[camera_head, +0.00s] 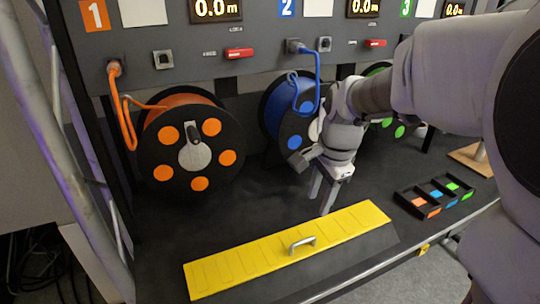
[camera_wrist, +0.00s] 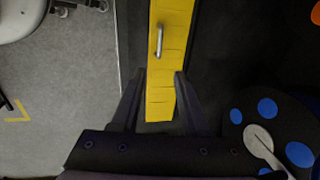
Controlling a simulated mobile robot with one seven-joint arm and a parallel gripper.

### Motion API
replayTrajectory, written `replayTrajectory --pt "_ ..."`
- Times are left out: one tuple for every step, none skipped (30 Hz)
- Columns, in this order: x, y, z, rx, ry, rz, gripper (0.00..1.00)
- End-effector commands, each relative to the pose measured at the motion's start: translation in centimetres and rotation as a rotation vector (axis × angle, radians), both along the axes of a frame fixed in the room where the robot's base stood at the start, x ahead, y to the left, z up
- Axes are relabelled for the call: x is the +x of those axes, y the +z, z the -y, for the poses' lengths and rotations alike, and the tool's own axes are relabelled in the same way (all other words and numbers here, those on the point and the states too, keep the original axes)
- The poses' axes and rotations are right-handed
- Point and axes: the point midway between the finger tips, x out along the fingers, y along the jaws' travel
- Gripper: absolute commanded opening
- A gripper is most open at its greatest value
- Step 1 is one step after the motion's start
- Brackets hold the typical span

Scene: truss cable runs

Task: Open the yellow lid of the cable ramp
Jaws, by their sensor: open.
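The yellow lid (camera_head: 255,262) lies flat and shut along the black cable ramp (camera_head: 360,252) near the front of the dark table. A silver handle (camera_head: 302,243) stands up from the lid near its front edge. In the wrist view the lid (camera_wrist: 172,60) runs up and down, with its handle (camera_wrist: 159,40) near the top. My gripper (camera_head: 322,198) points down just behind the lid, to the right of the handle. Its fingers are open and empty. In the wrist view the gripper (camera_wrist: 158,85) shows one finger on each side of the lid; whether they touch it cannot be told.
An orange cable reel (camera_head: 190,145) and a blue cable reel (camera_head: 285,112) stand behind, under a numbered panel (camera_head: 190,45). A black tray (camera_head: 434,199) with coloured compartments sits at the right. The table between the orange reel and the lid is clear.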

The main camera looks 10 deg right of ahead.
Motion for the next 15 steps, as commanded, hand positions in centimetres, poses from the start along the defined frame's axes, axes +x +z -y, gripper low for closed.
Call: replayTrajectory --pt "0.1 -1.2 -0.1 0.000 0.000 -0.003 0.45" --pt "0.2 -1.9 -0.1 0.000 0.000 -0.005 0.45" --pt "0.4 -2.8 -0.2 0.000 0.000 -0.005 0.45" --pt "0.5 -3.4 -0.2 0.000 0.000 -0.005 0.45" --pt "0.6 -4.1 -0.3 0.001 0.000 -0.004 0.45" --pt "0.8 -5.0 -0.3 0.000 0.001 -0.005 0.45" --pt "0.9 -5.6 -0.3 -0.001 0.001 -0.005 0.45" --pt "1.0 -6.3 -0.4 0.000 0.001 -0.005 0.45" --pt "1.1 -7.2 -0.4 -0.001 0.001 -0.006 0.45" --pt "1.3 -7.8 -0.5 0.000 0.001 -0.005 0.45" --pt "1.4 -8.5 -0.5 0.001 0.000 -0.004 0.45" --pt "1.6 -9.3 -0.6 0.000 0.000 -0.004 0.45" --pt "1.7 -9.9 -0.6 0.000 0.000 -0.004 0.45" --pt "1.8 -10.6 -0.6 -0.001 0.001 -0.005 0.45" --pt "2.0 -11.3 -0.7 0.000 0.001 -0.004 0.45"
